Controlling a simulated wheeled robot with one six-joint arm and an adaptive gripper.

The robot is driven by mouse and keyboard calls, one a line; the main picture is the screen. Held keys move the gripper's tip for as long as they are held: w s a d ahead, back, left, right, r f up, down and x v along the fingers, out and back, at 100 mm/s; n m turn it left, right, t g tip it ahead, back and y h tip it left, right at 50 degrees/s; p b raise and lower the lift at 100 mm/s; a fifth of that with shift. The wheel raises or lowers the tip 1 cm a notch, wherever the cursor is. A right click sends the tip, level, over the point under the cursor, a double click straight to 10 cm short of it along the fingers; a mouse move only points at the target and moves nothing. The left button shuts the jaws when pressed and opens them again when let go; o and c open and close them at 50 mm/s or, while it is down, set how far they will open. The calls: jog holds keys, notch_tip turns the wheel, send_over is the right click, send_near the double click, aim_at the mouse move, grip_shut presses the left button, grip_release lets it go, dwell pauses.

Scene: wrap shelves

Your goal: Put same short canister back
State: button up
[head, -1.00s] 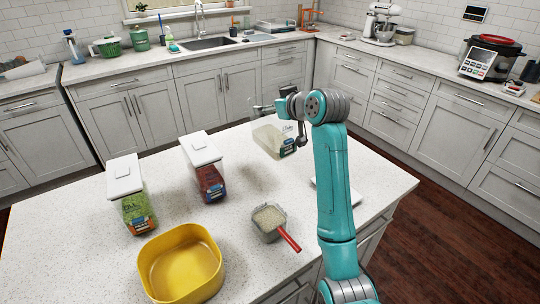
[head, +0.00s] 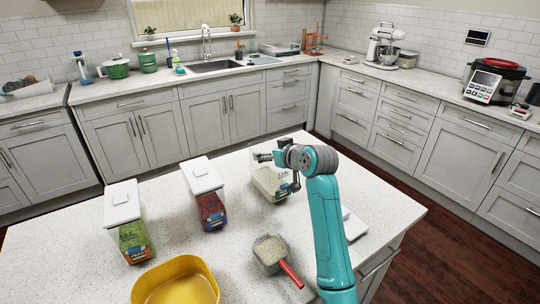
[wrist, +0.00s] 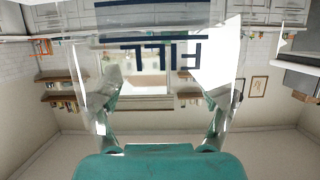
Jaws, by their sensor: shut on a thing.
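My gripper (head: 281,168) is shut on a clear short canister (head: 266,184) with pale contents and a dark label, above or on the island's back right part. I cannot tell whether its base touches the top. In the wrist view, the clear canister (wrist: 165,50) fills the space between my fingers, with dark lettering on it; my gripper (wrist: 162,95) shows on both sides of it. A red-filled canister (head: 206,196) and a green-filled canister (head: 128,225), both with white lids, stand upright to the left.
The island top (head: 80,250) also holds a yellow bowl (head: 177,280), a grey scoop (head: 268,251) with pale grains and a red handle, and a flat white lid-like piece (head: 352,226) beside my arm. Free room lies between these things.

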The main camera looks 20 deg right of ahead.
jog(key=shift+f, duration=0.55)
jog(key=o, duration=1.7)
jog(key=shift+f, duration=0.1)
jog(key=shift+v, duration=6.1)
